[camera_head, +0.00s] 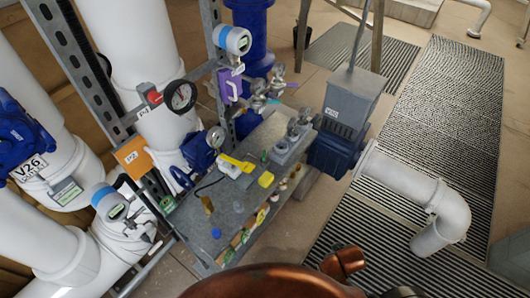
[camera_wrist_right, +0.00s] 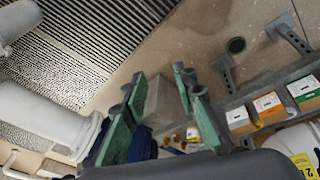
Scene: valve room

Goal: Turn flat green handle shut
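In the head view a small green piece (camera_head: 264,156) stands on the grey workbench (camera_head: 236,203), near a yellow lever (camera_head: 237,163). It is too small for me to tell whether it is the flat green handle or how it is turned. Another small green piece (camera_head: 167,204) is at the bench's left end. My right gripper (camera_wrist_right: 157,88) shows in the right wrist view, with its two green-padded fingers spread apart and nothing between their tips. No green handle is clear there. My left gripper is not in view.
A grey box on a blue pump (camera_head: 333,152) stands right of the bench. Labelled boxes (camera_wrist_right: 269,107) line a shelf. Floor grating (camera_head: 440,110) lies open at right.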

